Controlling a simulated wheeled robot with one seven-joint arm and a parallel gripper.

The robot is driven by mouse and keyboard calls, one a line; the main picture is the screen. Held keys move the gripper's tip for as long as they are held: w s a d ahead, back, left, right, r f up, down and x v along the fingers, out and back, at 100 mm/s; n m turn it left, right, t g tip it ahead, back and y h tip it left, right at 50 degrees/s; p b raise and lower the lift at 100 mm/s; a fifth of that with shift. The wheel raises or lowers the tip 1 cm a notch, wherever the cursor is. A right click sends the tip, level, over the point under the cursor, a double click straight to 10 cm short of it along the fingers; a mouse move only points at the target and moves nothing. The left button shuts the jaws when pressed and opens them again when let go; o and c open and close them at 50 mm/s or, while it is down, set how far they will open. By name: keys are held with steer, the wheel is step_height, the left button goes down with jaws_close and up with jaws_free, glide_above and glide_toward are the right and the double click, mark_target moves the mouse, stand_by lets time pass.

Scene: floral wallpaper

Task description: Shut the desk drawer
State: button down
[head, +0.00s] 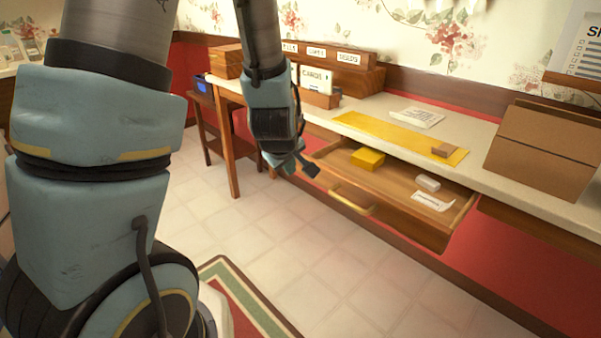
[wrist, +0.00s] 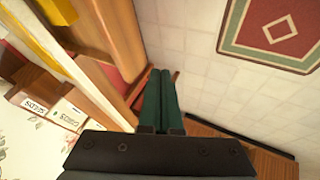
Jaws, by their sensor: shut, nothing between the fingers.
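The desk drawer (head: 402,195) stands open under the white desk top, pulled out toward the room. It holds a yellow block (head: 368,158), a small white block (head: 428,183) and a paper slip (head: 433,202). Its front carries a brass handle (head: 352,199). My gripper (head: 308,168) is shut and empty, left of the drawer and near its left front corner in the head view. In the wrist view, the gripper's green fingers (wrist: 162,100) lie together above the floor, and the drawer's wooden front (wrist: 112,38) shows at upper left.
The desk top (head: 480,165) carries a yellow mat (head: 400,135), a card box (head: 318,97) and a cardboard box (head: 545,150). A small wooden side table (head: 212,125) stands at the left. A bordered rug (head: 245,290) lies on the open tiled floor.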

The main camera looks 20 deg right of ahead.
mark_target(305, 176)
steer(key=shift+w+d+f+p, duration=0.55)
steer(key=shift+w+d+f, duration=1.75)
steer(key=shift+w+d, duration=0.2)
